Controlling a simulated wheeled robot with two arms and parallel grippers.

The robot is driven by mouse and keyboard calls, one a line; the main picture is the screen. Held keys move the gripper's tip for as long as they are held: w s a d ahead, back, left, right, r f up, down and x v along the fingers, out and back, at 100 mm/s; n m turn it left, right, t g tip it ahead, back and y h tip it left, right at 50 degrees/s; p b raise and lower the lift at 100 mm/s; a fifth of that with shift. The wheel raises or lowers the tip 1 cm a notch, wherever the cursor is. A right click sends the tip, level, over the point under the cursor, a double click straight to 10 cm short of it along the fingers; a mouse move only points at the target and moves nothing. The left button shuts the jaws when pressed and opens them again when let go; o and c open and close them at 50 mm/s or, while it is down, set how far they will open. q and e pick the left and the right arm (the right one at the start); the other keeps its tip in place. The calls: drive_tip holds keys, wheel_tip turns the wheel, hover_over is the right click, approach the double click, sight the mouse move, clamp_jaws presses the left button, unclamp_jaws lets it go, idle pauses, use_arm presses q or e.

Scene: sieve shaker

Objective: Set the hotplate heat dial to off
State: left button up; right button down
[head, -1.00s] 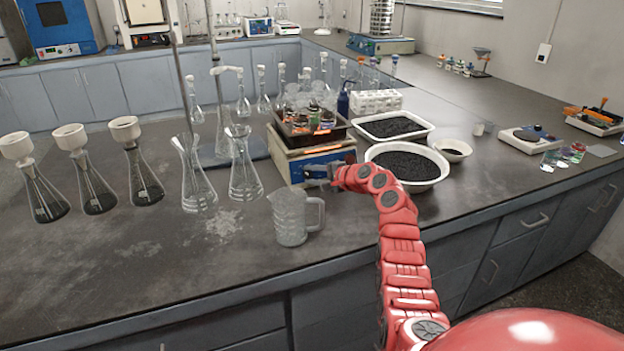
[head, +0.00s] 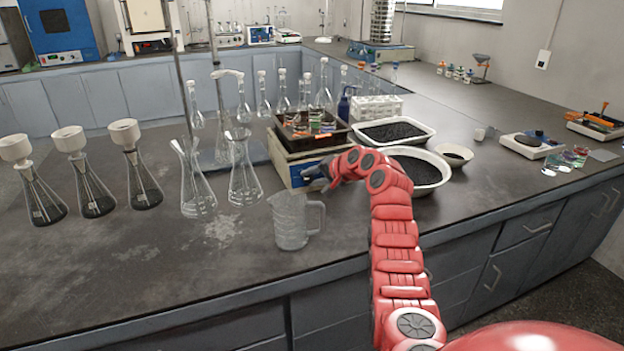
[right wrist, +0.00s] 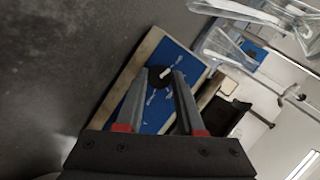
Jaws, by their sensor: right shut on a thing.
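The hotplate (head: 277,157) is a cream box with a blue front panel (head: 297,177), standing on the bench beyond the glass jug. A dark tray with bottles sits on top of it. My right gripper (head: 308,175) is at this front panel. In the right wrist view, the blue panel (right wrist: 180,58) fills the middle, and the round black heat dial (right wrist: 158,78) with a pale pointer mark sits between the fingertips of my right gripper (right wrist: 160,77). The fingers are shut on the dial. The panel's lettering is too small to read. My left gripper is out of view.
A clear jug (head: 292,220) stands close in front of the hotplate. Glass flasks (head: 244,175) stand to its left. A white basin of dark grains (head: 425,172) and a similar tray (head: 395,130) lie to its right.

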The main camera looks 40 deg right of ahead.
idle(0.4)
drive_tip(key=c, duration=0.5)
unclamp_jaws()
drive_tip(key=v, duration=1.7)
drive_tip(key=shift+s+p, duration=0.2)
drive_tip(key=shift+p, duration=0.1)
